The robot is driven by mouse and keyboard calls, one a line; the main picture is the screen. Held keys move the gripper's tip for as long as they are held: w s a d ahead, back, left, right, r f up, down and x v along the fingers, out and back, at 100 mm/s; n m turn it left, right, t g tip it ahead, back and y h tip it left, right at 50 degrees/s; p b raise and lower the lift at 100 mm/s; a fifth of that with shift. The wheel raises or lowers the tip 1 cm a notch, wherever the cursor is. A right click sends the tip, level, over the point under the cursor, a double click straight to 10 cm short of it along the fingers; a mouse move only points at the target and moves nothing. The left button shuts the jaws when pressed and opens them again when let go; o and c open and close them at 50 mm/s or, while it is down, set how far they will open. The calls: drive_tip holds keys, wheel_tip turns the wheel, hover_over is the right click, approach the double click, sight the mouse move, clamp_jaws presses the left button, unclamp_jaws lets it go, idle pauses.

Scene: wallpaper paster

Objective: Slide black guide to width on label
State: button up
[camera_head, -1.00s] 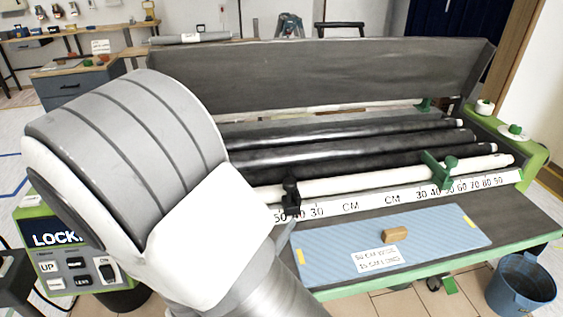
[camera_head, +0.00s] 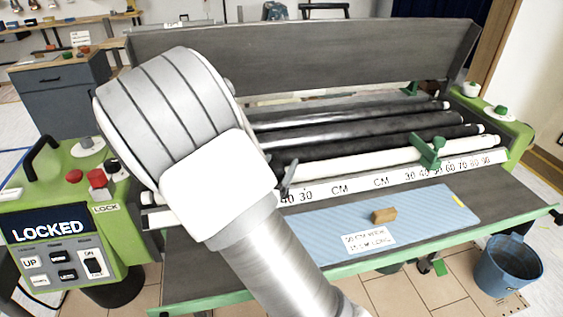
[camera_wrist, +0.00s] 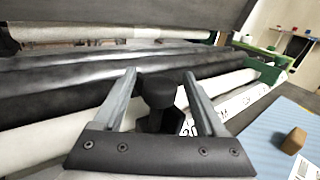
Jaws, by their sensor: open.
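The black guide (camera_wrist: 158,92) sits on the white rail in front of the rollers. In the wrist view its round knob lies between the two fingers of my gripper (camera_wrist: 161,78), which is open with a gap on each side. In the head view my arm hides most of the guide and the gripper. The number scale (camera_head: 400,182) runs below the rail; the part beside the black guide is partly covered. The white label (camera_head: 368,241) lies on the blue sheet; its small print seems to give a width and a length, but is blurred.
A green guide (camera_head: 428,152) stands on the rail further right. A wooden block (camera_head: 384,215) rests on the blue sheet (camera_head: 440,212). The control panel (camera_head: 60,245) reads LOCKED at left. A blue bucket (camera_head: 507,265) stands on the floor at right.

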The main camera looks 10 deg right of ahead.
drive_tip(key=shift+x, duration=1.1)
clamp_jaws()
idle(0.7)
